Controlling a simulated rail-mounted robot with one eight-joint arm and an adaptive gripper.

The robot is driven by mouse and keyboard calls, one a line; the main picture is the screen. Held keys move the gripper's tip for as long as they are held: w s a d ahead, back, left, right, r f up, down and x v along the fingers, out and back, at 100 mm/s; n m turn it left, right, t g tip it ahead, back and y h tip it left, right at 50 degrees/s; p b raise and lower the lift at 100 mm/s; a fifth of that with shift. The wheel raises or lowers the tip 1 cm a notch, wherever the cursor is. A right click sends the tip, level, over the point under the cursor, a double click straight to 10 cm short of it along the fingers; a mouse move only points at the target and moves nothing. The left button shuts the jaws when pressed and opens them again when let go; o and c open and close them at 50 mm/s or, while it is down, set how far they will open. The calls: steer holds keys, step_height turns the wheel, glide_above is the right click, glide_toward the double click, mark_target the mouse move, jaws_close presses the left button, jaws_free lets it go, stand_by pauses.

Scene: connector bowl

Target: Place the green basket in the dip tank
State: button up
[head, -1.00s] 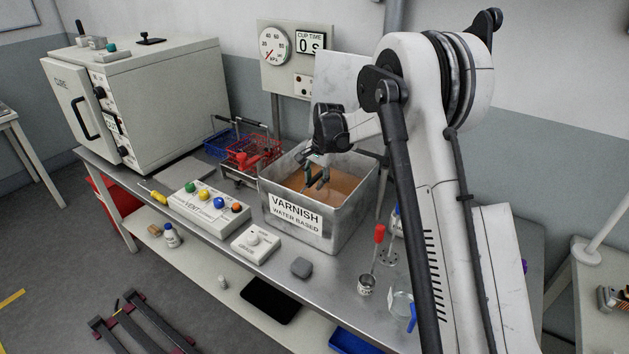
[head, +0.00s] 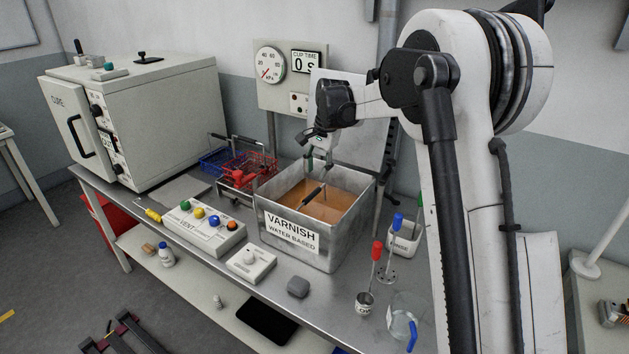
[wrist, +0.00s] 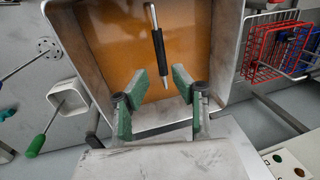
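The dip tank (head: 342,237), a grey metal box labelled varnish, holds brown liquid (head: 335,200). A black-gripped handle bar (head: 311,197) shows inside the tank, and also in the wrist view (wrist: 157,45). No green basket body shows; anything below the handle is hidden in the liquid. My gripper (head: 319,161) is above the tank's back part, apart from the handle. In the wrist view its green-padded fingers (wrist: 159,80) are spread and empty, with the bar beyond their tips.
A red basket (head: 247,170) and a blue basket (head: 216,160) stand left of the tank. The vent button box (head: 203,222) and a small white box (head: 251,263) are in front. A rinse container (head: 404,240) and brushes stand right. A gauge panel (head: 285,66) is behind.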

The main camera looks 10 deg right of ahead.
steer(key=s+r+n+t, duration=0.1)
steer(key=s+r+n, duration=0.1)
steer(key=s+r, duration=0.6)
steer(key=s+r+n+t, duration=0.2)
steer(key=s+r, duration=0.2)
steer(key=s, duration=0.9)
steer(key=s+f+n+t, duration=0.1)
steer(key=s+f+n, duration=0.1)
steer(key=s, duration=0.9)
steer(key=s+f+n+t+h, duration=0.1)
steer(key=s+f+n, duration=0.2)
steer(key=s, duration=0.9)
steer(key=shift+a+f+t+h, duration=0.15)
steer(key=shift+f+t+h, duration=0.15)
steer(key=shift+f, duration=0.1)
step_height(320, 180, down, 6)
steer(key=b, duration=0.6)
steer(key=shift+r, duration=0.1)
